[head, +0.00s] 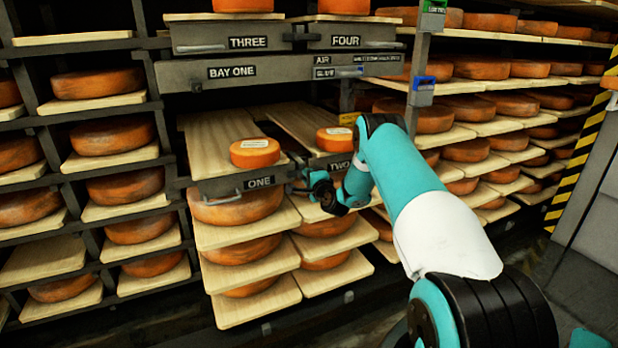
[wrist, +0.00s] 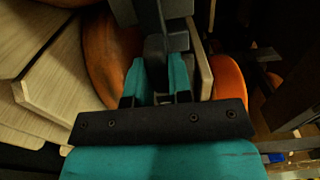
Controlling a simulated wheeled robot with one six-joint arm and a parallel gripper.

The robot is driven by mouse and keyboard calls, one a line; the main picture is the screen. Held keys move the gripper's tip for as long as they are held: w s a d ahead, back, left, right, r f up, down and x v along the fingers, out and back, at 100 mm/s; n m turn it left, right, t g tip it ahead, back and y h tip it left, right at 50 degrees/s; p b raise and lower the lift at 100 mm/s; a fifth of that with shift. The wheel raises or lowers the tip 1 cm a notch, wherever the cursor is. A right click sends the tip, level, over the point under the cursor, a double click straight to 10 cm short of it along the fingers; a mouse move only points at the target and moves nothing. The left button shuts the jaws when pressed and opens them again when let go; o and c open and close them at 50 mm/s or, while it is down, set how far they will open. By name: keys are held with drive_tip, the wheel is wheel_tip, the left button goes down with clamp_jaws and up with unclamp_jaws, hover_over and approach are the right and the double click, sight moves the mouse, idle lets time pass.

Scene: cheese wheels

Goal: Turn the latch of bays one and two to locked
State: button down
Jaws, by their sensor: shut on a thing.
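The bay one front carries a ONE label (head: 259,182), with a light handle (head: 222,199) to its left. The TWO label (head: 339,165) is to its right, partly covered by my arm. My gripper (head: 318,186) is low in front of the gap between the two labels. In the wrist view, my gripper's teal fingers (wrist: 157,78) are shut on a dark upright part (wrist: 153,52). I cannot tell for certain whether this is a latch, nor its turned position. No separate latch for bay one can be made out clearly.
Cheese wheels (head: 254,153) rest on boards above both bay fronts, with more stacked below. A BAY ONE bar (head: 232,72) crosses above. A metal post (head: 416,75) with coloured clips stands right of the bays. Racks of cheese flank both sides.

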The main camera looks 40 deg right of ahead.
drive_tip(key=shift+d, duration=0.1)
drive_tip(key=c, duration=1)
unclamp_jaws()
drive_tip(key=shift+c, duration=0.2)
drive_tip(key=shift+s, duration=0.1)
drive_tip(key=b+v, duration=1.5)
drive_tip(key=v, duration=0.2)
drive_tip(key=shift+s, duration=0.1)
